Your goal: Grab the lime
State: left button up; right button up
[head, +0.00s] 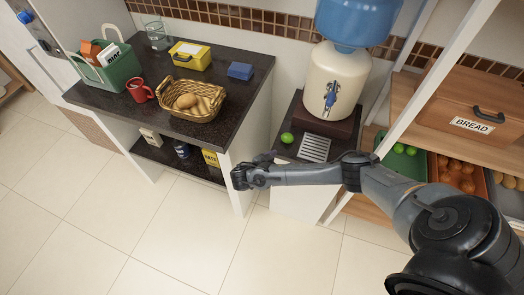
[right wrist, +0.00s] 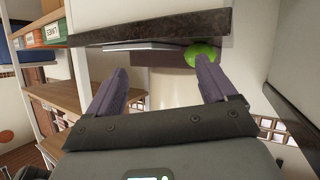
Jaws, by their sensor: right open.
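A green lime (head: 287,138) rests on the dark top of the low stand (head: 286,152), left of the metal drip grate (head: 314,149). The lime also shows in the right wrist view (right wrist: 201,53), up beyond the right-hand finger, at the edge of the dark top. My right gripper (head: 243,178) is in front of the stand, to the left of and apart from the lime. In the right wrist view its two fingers are spread with nothing between them (right wrist: 163,76). My left gripper is not in view.
A water dispenser (head: 338,82) stands behind the lime. The dark counter (head: 130,103) at left holds a bread basket (head: 193,101), red mug (head: 140,91), green basket (head: 118,72) and yellow box (head: 190,55). A shelf at right holds produce crates and a bread box (head: 472,105).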

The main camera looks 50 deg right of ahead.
jog(key=m+b, duration=0.1)
jog(key=b, duration=0.3)
send_near(285, 139)
jog(key=d, duration=0.2)
jog(key=shift+s+d+f+t, duration=0.15)
jog(key=shift+f+t, duration=0.15)
jog(key=shift+f, duration=0.2)
jog(key=x, duration=0.4)
jog(key=shift+d+r+b, duration=0.1)
jog(key=shift+d+b, duration=0.1)
jog(key=shift+b, duration=0.2)
jog(key=shift+s+d+f, duration=0.1)
jog(key=shift+d+f, duration=0.2)
jog(key=shift+d, duration=0.1)
jog(key=b+x, duration=0.1)
jog(key=x, duration=0.2)
jog(key=shift+s+d+f, duration=0.1)
jog(key=shift+s+f, duration=0.05)
jog(key=shift+d+f, duration=0.15)
jog(key=shift+d, duration=0.3)
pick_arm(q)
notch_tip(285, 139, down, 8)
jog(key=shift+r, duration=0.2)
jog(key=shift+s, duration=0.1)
pick_arm(e)
jog(key=shift+c, duration=0.2)
